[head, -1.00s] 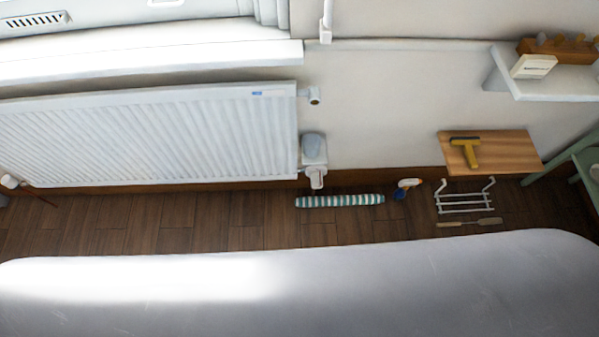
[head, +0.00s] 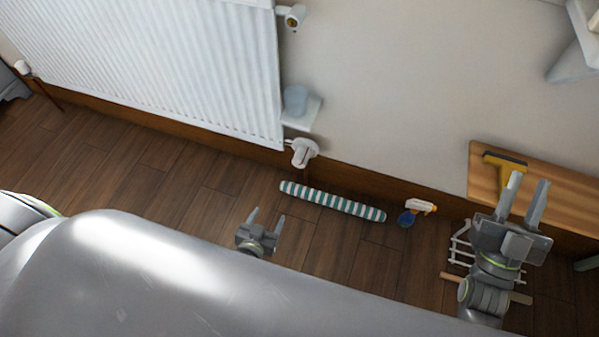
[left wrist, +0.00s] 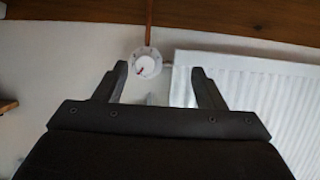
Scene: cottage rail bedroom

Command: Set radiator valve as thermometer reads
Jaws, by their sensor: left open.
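The radiator valve (head: 304,151) is a white knob low at the radiator's right end. In the left wrist view its dial (left wrist: 148,64) faces me, white with a red pointer mark and small markings too fine to read. My left gripper (head: 267,215) is open and empty, over the floor below the valve and apart from it. In the left wrist view the dial shows between its fingertips (left wrist: 159,70), beyond them. My right gripper (head: 528,183) is open and empty, in front of the wooden board at the right. I cannot make out a thermometer in the current views.
The white radiator (head: 150,60) fills the upper left. A blue-grey object (head: 297,98) stands on a small white ledge above the valve. A striped roll (head: 332,201), a spray bottle (head: 415,212) and a rack (head: 459,243) are on the floor. A yellow-handled tool lies on the wooden board (head: 560,190).

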